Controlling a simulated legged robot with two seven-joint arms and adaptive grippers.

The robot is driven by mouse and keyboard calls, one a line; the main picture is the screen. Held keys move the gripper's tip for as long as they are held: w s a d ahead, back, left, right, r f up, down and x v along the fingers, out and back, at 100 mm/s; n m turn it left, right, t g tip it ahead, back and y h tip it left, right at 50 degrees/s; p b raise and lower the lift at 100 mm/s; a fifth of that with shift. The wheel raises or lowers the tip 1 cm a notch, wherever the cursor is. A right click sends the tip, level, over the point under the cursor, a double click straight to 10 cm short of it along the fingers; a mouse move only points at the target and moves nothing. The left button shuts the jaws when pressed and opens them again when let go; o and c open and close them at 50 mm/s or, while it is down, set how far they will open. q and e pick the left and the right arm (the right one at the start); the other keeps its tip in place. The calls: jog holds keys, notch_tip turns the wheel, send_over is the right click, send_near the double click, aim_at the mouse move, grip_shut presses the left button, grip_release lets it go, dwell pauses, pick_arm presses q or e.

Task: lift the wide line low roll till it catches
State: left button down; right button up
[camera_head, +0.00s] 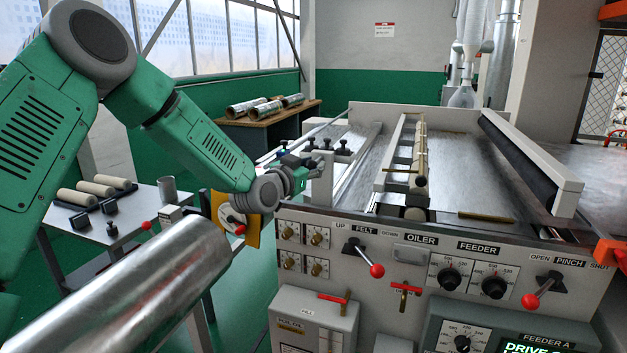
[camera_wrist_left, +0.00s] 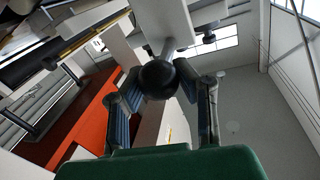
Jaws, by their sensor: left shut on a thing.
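My left gripper (camera_head: 296,172) is at the left end of the machine (camera_head: 410,232), beside a pale upright bracket. In the left wrist view its two fingers (camera_wrist_left: 160,92) are closed around a round black knob (camera_wrist_left: 158,78) on a short stem below a pale block. The knob is hidden by the gripper in the head view. A large shiny metal roll (camera_head: 150,285) lies across the lower left of the head view. I cannot tell which roll the held knob belongs to. My right gripper is not in view.
The front panel holds a red-tipped felt lever (camera_head: 376,270), a red-tipped pinch lever (camera_head: 529,300) and several dials. Small black knobs (camera_head: 327,143) stand close behind my left gripper. A side table (camera_head: 120,228) with tan rolls is at left; a wooden bench (camera_head: 270,122) stands behind.

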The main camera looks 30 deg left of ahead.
pick_arm(q)
notch_tip(320, 180, up, 8)
jog(key=shift+w+a+r+p, duration=0.1)
jog(key=shift+p, duration=1.1)
jog(key=shift+r+p, duration=0.3)
jog(key=shift+r, duration=0.6)
jog(key=c, duration=1.1)
grip_release()
jog(key=shift+s+a+f, duration=0.1)
jog(key=shift+s, duration=0.1)
jog(key=shift+c, duration=0.2)
jog(key=shift+s, duration=0.25)
jog(key=shift+a, duration=0.1)
jog(key=shift+w+f, duration=0.1)
jog(key=shift+f, duration=0.05)
